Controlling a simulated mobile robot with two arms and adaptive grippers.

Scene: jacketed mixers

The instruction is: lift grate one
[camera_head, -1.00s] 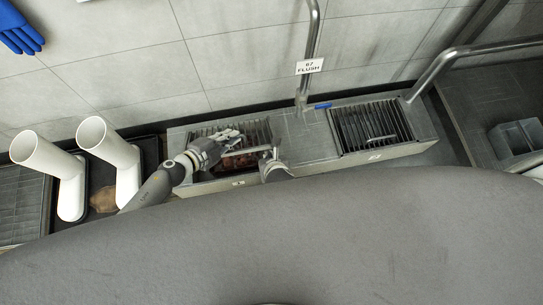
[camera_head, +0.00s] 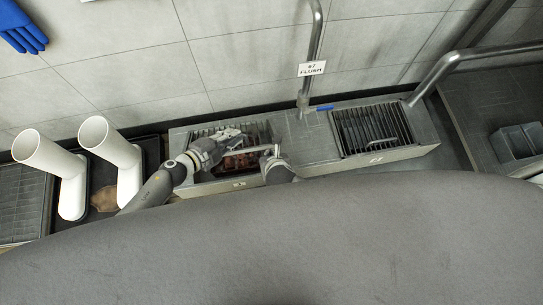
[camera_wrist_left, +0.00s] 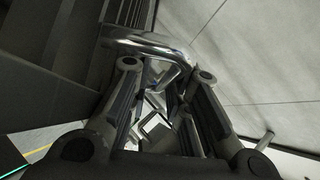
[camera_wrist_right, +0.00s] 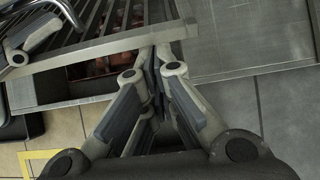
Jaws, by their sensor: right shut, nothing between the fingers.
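Grate one (camera_head: 205,134) is the slatted metal grate in the left bay of the steel bench. It looks tilted, and reddish-brown material (camera_head: 241,160) shows under its near side; the grate's slats and edge bar (camera_wrist_right: 110,46) cross the right wrist view. My left gripper (camera_head: 232,140) is over the grate. In the left wrist view its fingers (camera_wrist_left: 167,72) are apart, with the curved metal handle (camera_wrist_left: 145,42) at and between the tips; firm contact cannot be told. My right gripper (camera_head: 275,152) is shut and empty, its tips (camera_wrist_right: 158,58) at the grate's near right corner.
A second grate (camera_head: 370,128) with a handle sits in the right bay. A vertical pipe with a flush sign (camera_head: 311,69) rises between the bays, near a blue lever (camera_head: 325,108). Two white tubes (camera_head: 108,146) stand at left. A grey bin (camera_head: 517,142) is at right.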

